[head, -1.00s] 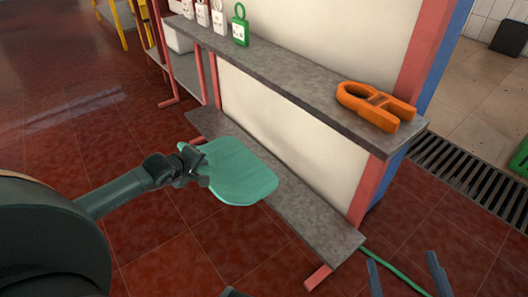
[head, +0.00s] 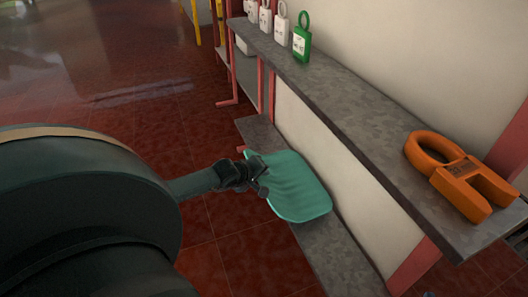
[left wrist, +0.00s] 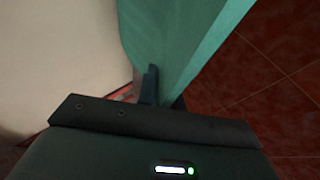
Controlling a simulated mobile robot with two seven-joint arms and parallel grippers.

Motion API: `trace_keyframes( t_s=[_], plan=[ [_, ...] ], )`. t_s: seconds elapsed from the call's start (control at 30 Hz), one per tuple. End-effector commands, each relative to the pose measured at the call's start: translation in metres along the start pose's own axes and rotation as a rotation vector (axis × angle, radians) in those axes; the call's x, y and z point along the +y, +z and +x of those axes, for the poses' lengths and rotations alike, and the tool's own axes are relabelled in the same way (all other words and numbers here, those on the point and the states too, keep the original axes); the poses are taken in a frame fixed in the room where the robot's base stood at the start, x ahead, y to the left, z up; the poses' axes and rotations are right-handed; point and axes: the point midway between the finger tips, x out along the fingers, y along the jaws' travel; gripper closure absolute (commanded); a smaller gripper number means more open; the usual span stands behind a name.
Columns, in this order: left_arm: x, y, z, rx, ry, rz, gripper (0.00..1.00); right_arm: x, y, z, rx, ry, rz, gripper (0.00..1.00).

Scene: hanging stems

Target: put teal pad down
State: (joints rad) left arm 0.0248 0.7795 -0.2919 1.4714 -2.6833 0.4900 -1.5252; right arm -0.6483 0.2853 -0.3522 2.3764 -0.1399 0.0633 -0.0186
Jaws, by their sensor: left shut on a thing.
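The teal pad (head: 292,187) is a flat, rounded sheet in the middle of the head view. My left gripper (head: 258,178) is shut on its near left edge and holds it out in front of the shelf unit, in line with the lower grey shelf (head: 335,258). Whether the pad touches that shelf I cannot tell. In the left wrist view the pad (left wrist: 180,40) rises from between the fingers (left wrist: 160,90) and fills the upper middle. My right gripper is not clearly in view; only a small blue-grey tip shows at the bottom right of the head view.
The upper grey shelf (head: 365,125) bears an orange clamp-like piece (head: 460,175) at its near end. A green padlock-shaped tag (head: 302,38) and several white ones stand at its far end. A pale wall panel (head: 310,125) lies between the shelves. Red tiled floor (head: 120,100) is open at left.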

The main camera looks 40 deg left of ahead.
Motion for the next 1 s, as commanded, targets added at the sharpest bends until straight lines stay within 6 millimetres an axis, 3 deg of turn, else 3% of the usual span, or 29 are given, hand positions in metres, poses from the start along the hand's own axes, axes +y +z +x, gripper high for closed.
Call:
trace_keyframes(
  t_s=[0.2, 0.6, 0.63, 0.8, 0.87, 1.0],
  plan=[
    [-0.023, 0.009, 0.021, 0.000, -0.001, 0.000, 1.00, -0.003, 0.004, 0.001, 0.017, -0.005, 0.031, 0.27],
    [-0.027, 0.011, 0.025, 0.000, 0.000, 0.001, 1.00, -0.003, 0.002, 0.002, 0.028, -0.006, 0.044, 0.27],
    [-0.026, 0.010, 0.024, 0.000, 0.000, 0.001, 0.90, -0.003, 0.000, 0.003, 0.027, -0.006, 0.045, 0.27],
    [-0.026, 0.010, 0.024, 0.000, 0.000, 0.001, 0.76, -0.003, 0.000, 0.003, 0.026, -0.007, 0.045, 0.27],
    [-0.026, 0.010, 0.024, 0.000, 0.000, 0.001, 0.71, -0.003, 0.000, 0.003, 0.026, -0.007, 0.045, 0.27],
    [-0.026, 0.010, 0.024, 0.000, 0.000, 0.001, 0.70, -0.003, 0.000, 0.003, 0.026, -0.007, 0.044, 0.27]
  ],
)
